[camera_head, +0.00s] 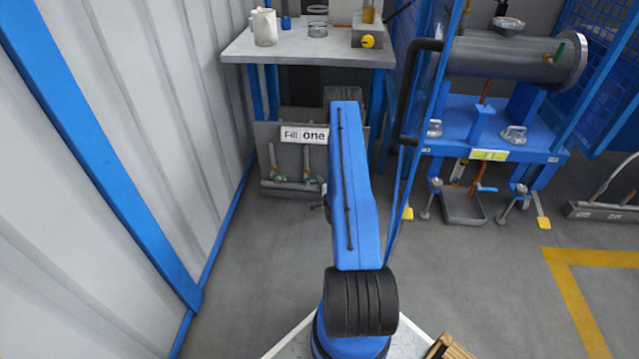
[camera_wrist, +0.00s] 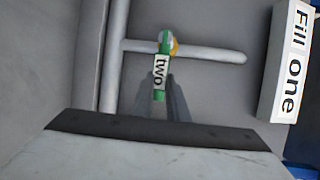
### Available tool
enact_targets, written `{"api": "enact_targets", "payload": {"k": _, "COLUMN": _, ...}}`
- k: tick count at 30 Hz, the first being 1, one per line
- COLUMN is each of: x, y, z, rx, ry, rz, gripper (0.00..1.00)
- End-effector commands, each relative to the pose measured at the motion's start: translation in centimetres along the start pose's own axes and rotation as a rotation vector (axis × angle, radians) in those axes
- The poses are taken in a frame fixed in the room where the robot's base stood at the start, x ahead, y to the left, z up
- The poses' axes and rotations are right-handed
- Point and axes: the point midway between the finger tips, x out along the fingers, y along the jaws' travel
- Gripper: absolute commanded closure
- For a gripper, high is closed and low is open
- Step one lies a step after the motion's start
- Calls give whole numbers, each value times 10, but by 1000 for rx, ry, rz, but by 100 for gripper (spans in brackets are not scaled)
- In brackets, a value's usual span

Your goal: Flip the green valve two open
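The green valve two handle (camera_wrist: 163,92), with a white "two" label, shows in the middle of the wrist view. It lies crosswise to the grey pipe (camera_wrist: 215,55) it sits on. My gripper (camera_wrist: 163,78) has its two grey fingers apart, one on each side of the labelled handle in the picture; I cannot tell whether they touch it. In the head view two green-handled valves show low on the panel, a left one (camera_head: 276,174) and a right one (camera_head: 306,177); their labels are too small to read. My arm hides my gripper there.
A "Fill one" sign (camera_head: 305,134) is on the grey panel under the table (camera_head: 335,48); it also shows in the wrist view (camera_wrist: 290,65). A blue frame with a steel tank (camera_head: 510,58) stands right. A corrugated wall (camera_head: 150,120) is on the left. Floor between is clear.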

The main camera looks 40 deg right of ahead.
Motion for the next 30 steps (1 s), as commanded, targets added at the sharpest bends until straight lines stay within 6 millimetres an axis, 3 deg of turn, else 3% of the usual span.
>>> {"api": "enact_targets", "payload": {"k": 14, "x": -2, "y": -10, "z": 2, "rx": -126, "ry": 27, "rz": 54, "gripper": 100}}
{"api": "enact_targets", "payload": {"k": 30, "x": -2, "y": -42, "z": 20, "rx": -572, "ry": 121, "rz": 238, "gripper": 100}}
